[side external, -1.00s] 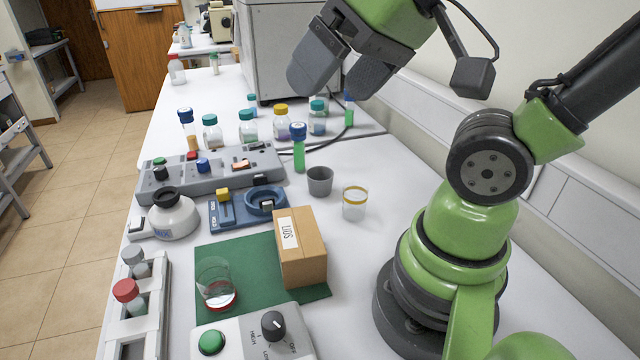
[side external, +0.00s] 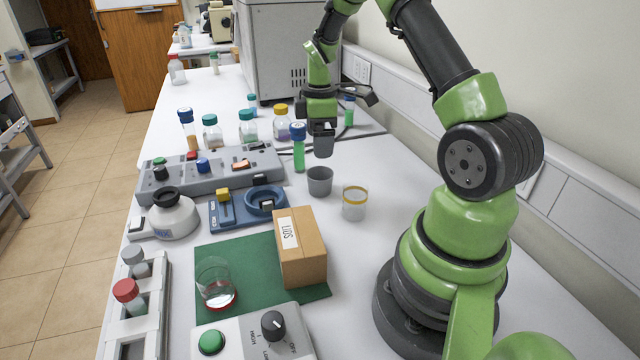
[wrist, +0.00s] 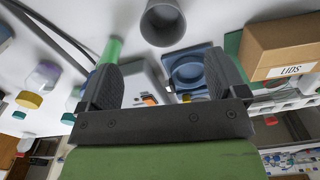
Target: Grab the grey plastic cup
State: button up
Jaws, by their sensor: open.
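The grey plastic cup (side external: 320,181) stands upright on the white bench, between the tall green tube (side external: 299,148) and a clear beaker with a yellow rim (side external: 354,203). My gripper (side external: 323,146) is above and slightly behind the cup in the side view, pointing down and apart from it. In the wrist view the cup (wrist: 163,22) shows at the top, beyond the gap between my fingers (wrist: 172,80). The fingers are spread and nothing is between them.
A cardboard LIDS box (side external: 300,246) stands on a green mat (side external: 250,262) in front. A blue device (side external: 240,210) and a grey rack (side external: 215,176) lie left of the cup. Several capped bottles stand behind. The bench right of the beaker is partly clear.

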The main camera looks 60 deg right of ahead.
aim_at(320, 178)
notch_tip(320, 178, down, 10)
jog(key=shift+s+a+f, duration=0.1)
jog(key=shift+s, duration=0.05)
jog(key=c, duration=1)
